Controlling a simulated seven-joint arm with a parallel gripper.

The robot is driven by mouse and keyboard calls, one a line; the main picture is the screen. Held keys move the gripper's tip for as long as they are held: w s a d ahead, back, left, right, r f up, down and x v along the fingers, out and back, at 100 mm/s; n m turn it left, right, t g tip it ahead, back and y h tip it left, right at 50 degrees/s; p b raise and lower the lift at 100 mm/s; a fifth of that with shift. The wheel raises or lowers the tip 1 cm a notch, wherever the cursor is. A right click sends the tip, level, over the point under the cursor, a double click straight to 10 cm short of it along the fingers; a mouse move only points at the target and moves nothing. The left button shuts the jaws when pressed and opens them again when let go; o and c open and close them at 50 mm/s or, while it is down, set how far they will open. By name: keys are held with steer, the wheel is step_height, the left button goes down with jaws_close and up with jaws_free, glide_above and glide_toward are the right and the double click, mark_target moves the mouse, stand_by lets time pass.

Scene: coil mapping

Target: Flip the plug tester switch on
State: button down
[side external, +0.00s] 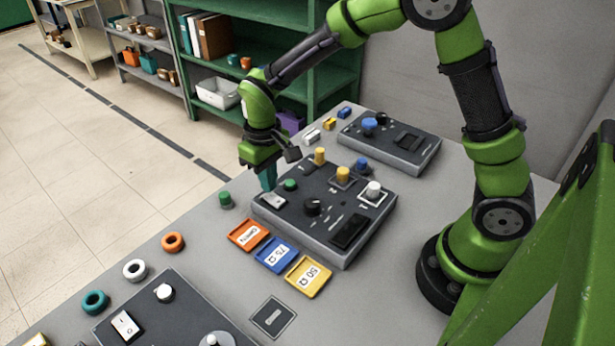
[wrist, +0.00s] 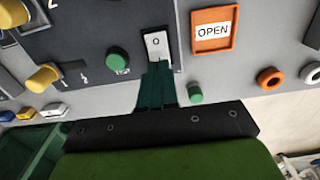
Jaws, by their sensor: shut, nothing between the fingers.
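The plug tester (side external: 330,235) is a dark grey box with knobs, coloured plugs and a small screen in the middle of the table. Its white rocker switch (side external: 272,201) sits at the box's left corner. In the wrist view the switch (wrist: 157,43) shows an "O" mark, and its near end is hidden by my fingers. My gripper (side external: 268,186) points down with its teal fingers shut and empty, right at the switch. In the wrist view my gripper's tips (wrist: 158,72) overlap the switch's near end; I cannot tell whether they touch it.
A green plug (side external: 290,185) stands beside the switch on the tester, and another green peg (side external: 225,199) stands on the table to the left. Orange (side external: 234,236), blue and yellow labelled trays lie in front. Other panels stand at front left (side external: 120,305) and back right (side external: 420,155).

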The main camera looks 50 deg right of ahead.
mark_target(278, 199)
steer(key=shift+f, duration=0.95)
stand_by(0.5)
steer(key=shift+r, duration=3.55)
steer(key=s+d+r+m+t+y, duration=0.1)
steer(key=s+d+r+m+t, duration=0.1)
steer(key=s+r, duration=0.4)
steer(key=s+d+r+m+t+y, duration=0.1)
steer(key=s+r+t, duration=0.4)
steer(key=s, duration=0.6)
steer(key=d+r+m, duration=0.1)
steer(key=d, duration=0.1)
steer(key=shift+d, duration=0.4)
steer(key=shift+r, duration=0.1)
